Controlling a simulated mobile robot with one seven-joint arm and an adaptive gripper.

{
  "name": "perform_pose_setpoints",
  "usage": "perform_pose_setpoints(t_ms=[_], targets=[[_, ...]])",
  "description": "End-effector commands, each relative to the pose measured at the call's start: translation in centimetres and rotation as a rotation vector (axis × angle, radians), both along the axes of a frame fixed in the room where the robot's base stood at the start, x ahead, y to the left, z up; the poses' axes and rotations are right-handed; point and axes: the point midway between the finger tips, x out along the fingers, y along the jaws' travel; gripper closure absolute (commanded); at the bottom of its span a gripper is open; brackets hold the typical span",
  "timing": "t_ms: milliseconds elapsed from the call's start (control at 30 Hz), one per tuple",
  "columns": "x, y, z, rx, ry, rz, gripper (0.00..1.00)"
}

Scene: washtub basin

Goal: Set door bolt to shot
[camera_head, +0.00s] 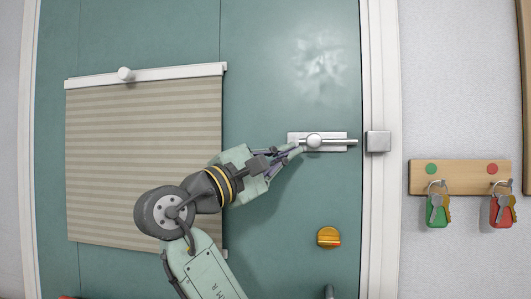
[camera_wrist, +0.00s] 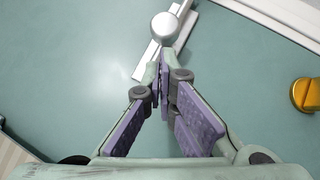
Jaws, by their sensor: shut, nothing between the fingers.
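The door bolt (camera_head: 335,148) is a silver plate with a sliding rod, fixed on the green door (camera_head: 270,60). Its round knob (camera_head: 314,140) sits near the middle of the plate, and it also shows at the top of the wrist view (camera_wrist: 165,28). The rod's tip (camera_head: 355,142) ends just short of the square metal keeper (camera_head: 378,141) on the white frame, with a small gap between. My gripper (camera_head: 298,149) is shut and empty, its fingertips at the plate's left end, beside the knob. In the wrist view the fingertips (camera_wrist: 160,68) lie just below the knob; I cannot tell whether they touch it.
A yellow turn knob (camera_head: 328,237) sits on the door below the bolt. A striped blind (camera_head: 140,150) hangs at left. A wooden key rack (camera_head: 460,176) with red and green tagged keys is on the right wall. The door around the bolt is clear.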

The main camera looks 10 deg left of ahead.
Motion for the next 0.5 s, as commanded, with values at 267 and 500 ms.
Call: perform_pose_setpoints(t_ms=[267,500], targets=[[0.02,-0.61,0.24,-0.001,0.001,0.000,1.00],[0.01,-0.88,0.18,0.000,0.001,-0.002,1.00]])
